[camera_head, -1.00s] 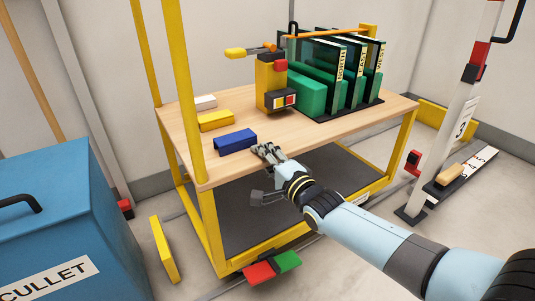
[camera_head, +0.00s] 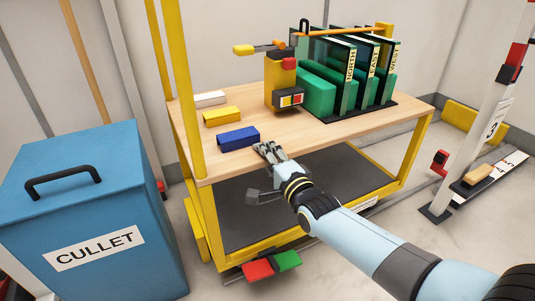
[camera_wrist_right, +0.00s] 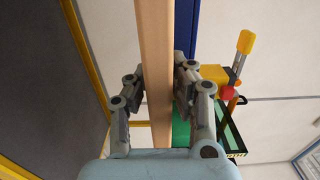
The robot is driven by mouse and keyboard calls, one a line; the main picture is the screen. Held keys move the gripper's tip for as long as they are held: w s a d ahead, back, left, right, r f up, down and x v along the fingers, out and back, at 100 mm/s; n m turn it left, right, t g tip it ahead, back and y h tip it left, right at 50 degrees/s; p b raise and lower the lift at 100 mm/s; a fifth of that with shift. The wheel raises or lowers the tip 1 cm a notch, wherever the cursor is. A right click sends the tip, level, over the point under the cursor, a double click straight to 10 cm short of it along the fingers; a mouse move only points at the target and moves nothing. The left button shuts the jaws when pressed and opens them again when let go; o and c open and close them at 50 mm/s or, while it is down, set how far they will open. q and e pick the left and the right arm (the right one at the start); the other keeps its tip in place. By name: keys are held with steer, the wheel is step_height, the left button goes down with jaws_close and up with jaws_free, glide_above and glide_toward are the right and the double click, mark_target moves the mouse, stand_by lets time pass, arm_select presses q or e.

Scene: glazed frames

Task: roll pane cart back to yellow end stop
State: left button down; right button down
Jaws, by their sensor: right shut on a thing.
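The pane cart (camera_head: 300,140) has a yellow frame, a wooden top and a dark lower shelf. It carries dark glass panes labelled NORTH, EAST and WEST (camera_head: 372,70) standing in a rack. A yellow upright block (camera_head: 195,232), seemingly the end stop, stands at the cart's left side near its front left leg. The leg partly overlaps it, so I cannot tell whether they touch. My right gripper (camera_head: 268,150) is shut on the front edge of the wooden top. The wrist view shows the wooden edge (camera_wrist_right: 153,60) between its fingers (camera_wrist_right: 155,95). My left gripper is not in view.
A blue CULLET bin (camera_head: 90,205) stands close at the left. Red (camera_head: 258,270) and green (camera_head: 287,261) pedals sit low at the cart's front. A white post (camera_head: 485,130) with a numbered floor strip (camera_head: 490,178) and a yellow block (camera_head: 475,121) stand at the right.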

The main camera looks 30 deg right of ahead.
steer(key=shift+s+a+f, duration=0.1)
steer(key=shift+a+f, duration=0.05)
steer(key=c, duration=1.1)
jaws_free()
steer(key=shift+a, duration=0.2)
steer(key=shift+s+d, duration=0.1)
steer(key=shift+s, duration=0.05)
steer(key=s, duration=1.1)
steer(key=shift+s, duration=0.3)
